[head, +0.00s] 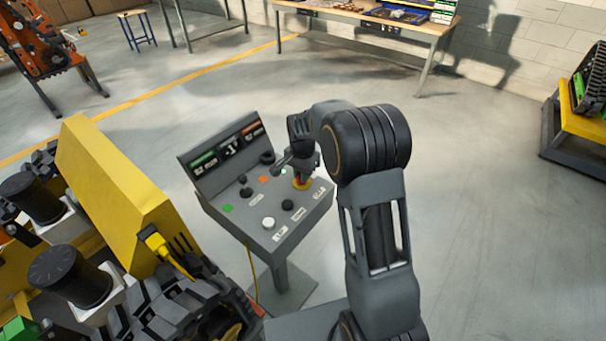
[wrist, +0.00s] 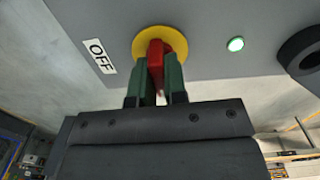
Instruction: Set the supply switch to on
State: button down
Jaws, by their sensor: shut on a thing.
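The supply switch is a red handle (wrist: 156,58) on a round yellow plate (wrist: 173,36), set in the grey panel in the wrist view. An OFF label (wrist: 100,56) is to the left of the plate. My gripper (wrist: 155,72) is shut on the red handle, one green finger on each side. In the head view my gripper (head: 303,175) is over the right part of the grey control console (head: 243,222), and the yellow plate (head: 303,184) shows under it. The handle itself is mostly hidden there. No ON label is readable.
A lit green lamp (wrist: 235,44) and a black ring (wrist: 302,54) are right of the switch. A yellow tracked machine (head: 118,190) stands close on the left. Open floor lies to the right.

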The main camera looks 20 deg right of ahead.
jog(key=shift+w+r+m, duration=0.1)
jog(key=shift+m, duration=0.2)
jog(key=shift+a, duration=0.1)
jog(key=c, duration=1.2)
grip_release()
jog(key=shift+o, duration=0.2)
notch_tip(320, 180, up, 14)
jog(key=shift+b, duration=0.35)
